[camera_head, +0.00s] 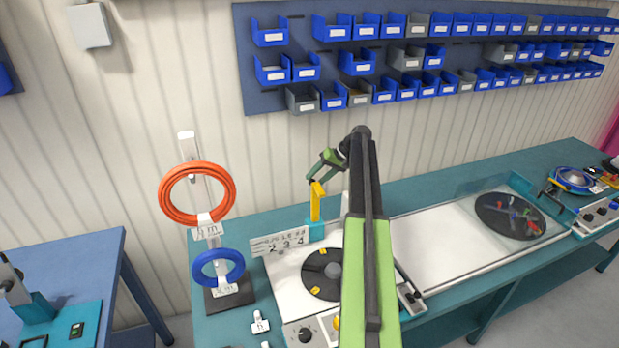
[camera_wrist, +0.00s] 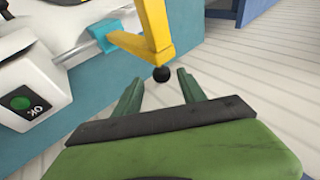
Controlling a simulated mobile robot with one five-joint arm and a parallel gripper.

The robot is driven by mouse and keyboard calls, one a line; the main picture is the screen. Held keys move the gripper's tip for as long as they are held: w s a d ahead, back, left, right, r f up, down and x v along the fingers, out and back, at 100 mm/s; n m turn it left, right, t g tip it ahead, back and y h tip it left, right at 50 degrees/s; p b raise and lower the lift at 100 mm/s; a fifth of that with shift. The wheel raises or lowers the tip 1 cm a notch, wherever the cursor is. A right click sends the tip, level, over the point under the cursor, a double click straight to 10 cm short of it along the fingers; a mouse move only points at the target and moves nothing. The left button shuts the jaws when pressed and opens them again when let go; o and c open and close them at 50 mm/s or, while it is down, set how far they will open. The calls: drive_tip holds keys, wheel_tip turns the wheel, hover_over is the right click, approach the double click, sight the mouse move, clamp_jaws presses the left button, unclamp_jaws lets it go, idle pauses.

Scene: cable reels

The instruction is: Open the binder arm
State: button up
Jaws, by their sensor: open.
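The yellow binder arm (camera_head: 316,204) stands upright on a teal block (camera_head: 316,231) at the back of the reel machine in the head view. In the wrist view the yellow arm (camera_wrist: 150,25) bends at a corner and carries a black ball knob (camera_wrist: 161,74). My gripper (camera_head: 314,176) is at the top of the yellow arm. In the wrist view my gripper (camera_wrist: 160,85) is open, with the knob just beyond and between its fingertips. I cannot tell whether a finger touches it. The knob does not show clearly in the head view.
The machine has a dark turntable (camera_head: 322,281) and a white number plate (camera_head: 278,243). A stand with orange (camera_head: 164,192) and blue (camera_head: 198,270) cable coils is at left. A white panel with a green OK button (camera_wrist: 21,103) is left in the wrist view.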

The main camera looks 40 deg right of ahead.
drive_tip(key=p+v, duration=0.6)
drive_tip(key=v, duration=0.4)
drive_tip(key=shift+s+d+r+p, duration=0.2)
drive_tip(key=shift+s+r+p, duration=0.05)
drive_tip(key=shift+p, duration=0.05)
